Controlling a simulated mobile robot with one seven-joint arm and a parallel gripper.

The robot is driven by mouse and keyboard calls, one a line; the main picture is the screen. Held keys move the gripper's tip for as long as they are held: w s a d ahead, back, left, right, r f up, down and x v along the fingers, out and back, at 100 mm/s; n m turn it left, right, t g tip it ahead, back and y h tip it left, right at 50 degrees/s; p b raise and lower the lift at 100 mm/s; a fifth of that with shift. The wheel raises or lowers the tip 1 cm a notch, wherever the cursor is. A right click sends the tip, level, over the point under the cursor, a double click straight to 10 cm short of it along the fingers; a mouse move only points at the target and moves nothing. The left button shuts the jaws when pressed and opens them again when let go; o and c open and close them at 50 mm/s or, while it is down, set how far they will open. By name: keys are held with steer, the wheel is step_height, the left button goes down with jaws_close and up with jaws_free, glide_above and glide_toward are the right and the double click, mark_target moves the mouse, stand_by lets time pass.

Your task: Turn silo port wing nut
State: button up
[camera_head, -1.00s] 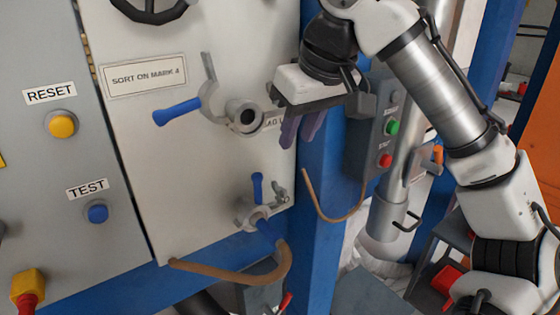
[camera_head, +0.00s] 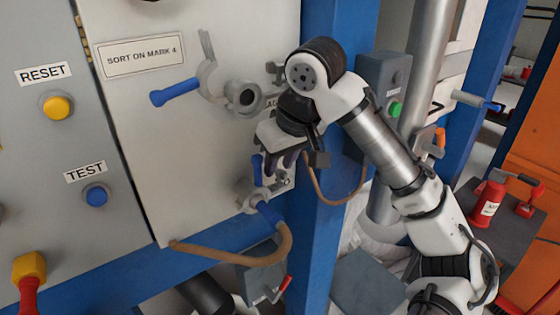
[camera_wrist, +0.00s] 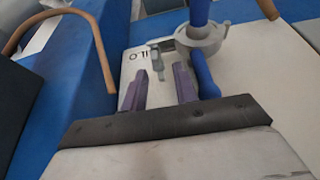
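The silo port (camera_head: 248,203) sits low on the white panel, with a blue lever and a brown hose. Its small grey wing nut (camera_head: 284,181) is at its upper right, partly hidden by my gripper (camera_head: 276,162). In the wrist view, the wing nut (camera_wrist: 157,62) stands beside the port body (camera_wrist: 205,38), over a partly covered label reading "ILO". There, the two purple fingers of my gripper (camera_wrist: 157,76) are apart, and the wing nut shows between and just beyond their tips. No clear contact shows. The right finger is close to a blue handle (camera_wrist: 204,76).
Above is a larger port (camera_head: 243,96) with a blue handle and another grey wing nut (camera_head: 275,70). A blue post (camera_head: 318,230) and a button box (camera_head: 378,85) stand right of the panel. The brown hose (camera_head: 285,245) loops below the silo port.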

steer(key=shift+w+f, duration=0.1)
steer(key=shift+f, duration=0.1)
jaws_close()
steer(key=shift+r+n+p, duration=0.1)
steer(key=shift+n+p, duration=0.2)
steer(key=shift+p, duration=0.05)
steer(key=n+g+y+p, duration=0.1)
steer(key=n+p, duration=0.2)
steer(key=shift+r, duration=0.15)
steer(key=shift+n+g+y+p, duration=0.4)
steer(key=shift+n+g+p, duration=0.2)
steer(key=shift+n+p, duration=1.05)
steer(key=shift+f+n, duration=0.2)
steer(key=shift+n, duration=0.15)
